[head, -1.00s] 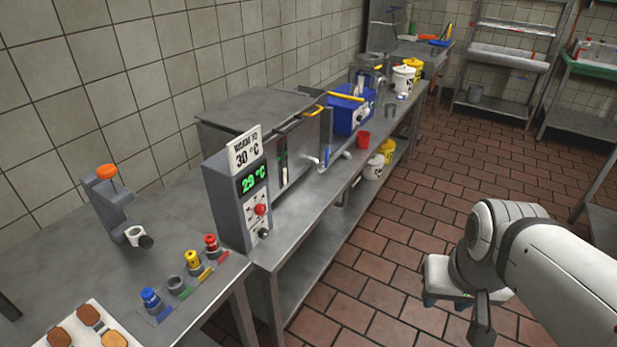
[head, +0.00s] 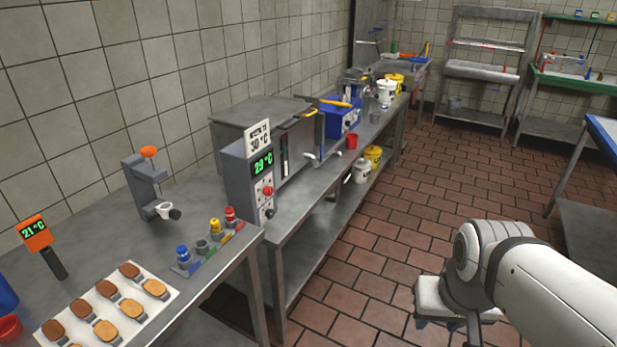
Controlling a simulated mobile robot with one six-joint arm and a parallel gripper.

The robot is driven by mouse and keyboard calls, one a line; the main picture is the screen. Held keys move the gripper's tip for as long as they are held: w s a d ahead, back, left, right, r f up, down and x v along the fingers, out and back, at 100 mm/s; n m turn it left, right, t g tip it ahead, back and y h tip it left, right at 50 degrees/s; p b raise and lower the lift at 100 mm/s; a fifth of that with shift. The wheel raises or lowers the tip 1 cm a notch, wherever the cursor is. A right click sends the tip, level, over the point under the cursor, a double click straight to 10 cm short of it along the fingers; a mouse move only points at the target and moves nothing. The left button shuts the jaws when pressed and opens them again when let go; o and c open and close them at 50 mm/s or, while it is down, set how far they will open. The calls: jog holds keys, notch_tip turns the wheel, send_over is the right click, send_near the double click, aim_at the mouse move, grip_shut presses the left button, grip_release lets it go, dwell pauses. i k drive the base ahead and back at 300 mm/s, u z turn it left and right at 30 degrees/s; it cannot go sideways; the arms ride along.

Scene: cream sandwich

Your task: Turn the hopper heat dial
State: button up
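A grey control box (head: 247,192) stands at the near left corner of the steel bench. A sign (head: 258,138) on top reads 30 °C, its upper line probably "warm to". Its green display (head: 263,163) reads 29 °C. Below it are a red knob (head: 267,191) with small marks around it and a dark knob (head: 270,213); I cannot tell which is the heat dial. Behind it sits a large steel housing (head: 262,109). My gripper (head: 446,322) hangs at the lower right over the floor, well apart from the box. Its finger opening is not clear.
The near left table (head: 100,240) holds a tray (head: 163,312) of biscuits, small coloured-capped bottles (head: 215,227), a clamp stand (head: 146,185) and an orange 21 °C display (head: 35,232). A blue machine (head: 341,118) and buckets stand farther along. Tiled floor (head: 370,250) between bench and arm is clear.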

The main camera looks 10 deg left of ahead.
aim_at(267, 191)
jog(key=u, duration=0.2)
jog(key=i, duration=0.85)
jog(key=z, duration=0.1)
